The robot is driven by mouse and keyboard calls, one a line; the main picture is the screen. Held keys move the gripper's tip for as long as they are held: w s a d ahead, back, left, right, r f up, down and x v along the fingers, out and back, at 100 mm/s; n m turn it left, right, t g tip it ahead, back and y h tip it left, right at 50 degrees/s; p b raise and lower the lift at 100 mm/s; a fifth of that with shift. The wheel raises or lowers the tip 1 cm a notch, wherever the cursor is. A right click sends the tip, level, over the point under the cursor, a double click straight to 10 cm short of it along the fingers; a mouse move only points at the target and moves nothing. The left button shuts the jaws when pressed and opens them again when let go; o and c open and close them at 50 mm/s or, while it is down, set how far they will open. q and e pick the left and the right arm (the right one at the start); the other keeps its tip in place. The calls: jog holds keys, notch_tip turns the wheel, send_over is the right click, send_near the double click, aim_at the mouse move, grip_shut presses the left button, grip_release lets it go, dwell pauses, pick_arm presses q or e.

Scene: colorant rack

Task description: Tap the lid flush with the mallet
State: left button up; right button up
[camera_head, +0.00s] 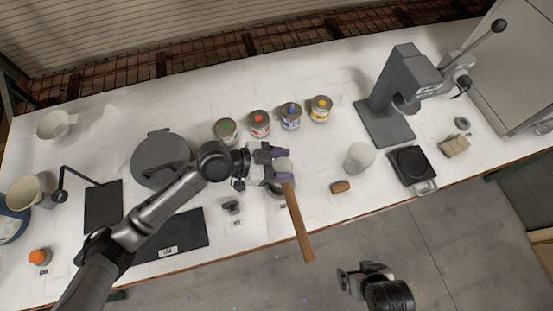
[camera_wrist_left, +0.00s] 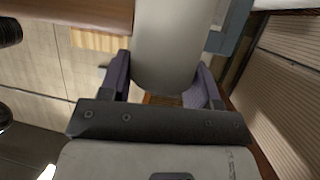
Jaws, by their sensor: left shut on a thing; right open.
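My left gripper (camera_head: 283,165) has its purple fingers shut around the pale grey head of the mallet (camera_head: 284,165). The mallet's wooden handle hangs past the table's front edge. In the left wrist view the mallet head (camera_wrist_left: 172,45) sits between both fingers, with part of the brown handle at the upper left. A round, dark-edged thing (camera_head: 276,190) shows partly below the mallet head; the gripper and mallet cover most of it. I cannot tell whether it is the lidded can, or whether the mallet touches it. My right gripper (camera_head: 360,278) is open and empty, in front of the table.
Several colorant cans (camera_head: 259,123) stand in a row behind the gripper. A grey press (camera_head: 388,100), white cup (camera_head: 358,157), black scale (camera_head: 412,165) and brown block (camera_head: 341,186) are at right. A round grey lidded pot (camera_head: 160,157) and dark mat (camera_head: 180,236) are at left.

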pick_arm(q)
jog(key=shift+w+d, duration=0.1)
jog(key=shift+d, duration=0.25)
pick_arm(e)
jog(key=shift+d, duration=0.55)
jog(key=shift+f, duration=0.1)
pick_arm(q)
notch_tip(320, 180, down, 3)
jog(key=b, duration=0.3)
jog(key=shift+a+f, duration=0.1)
jog(key=shift+f, duration=0.05)
jog(key=shift+f+b, duration=0.6)
jog(key=shift+b, duration=0.1)
pick_arm(e)
jog(key=shift+a+f, duration=0.15)
jog(key=shift+f, duration=0.9)
jog(key=shift+a+f, duration=0.1)
jog(key=shift+f, duration=0.9)
jog(key=shift+d, duration=0.1)
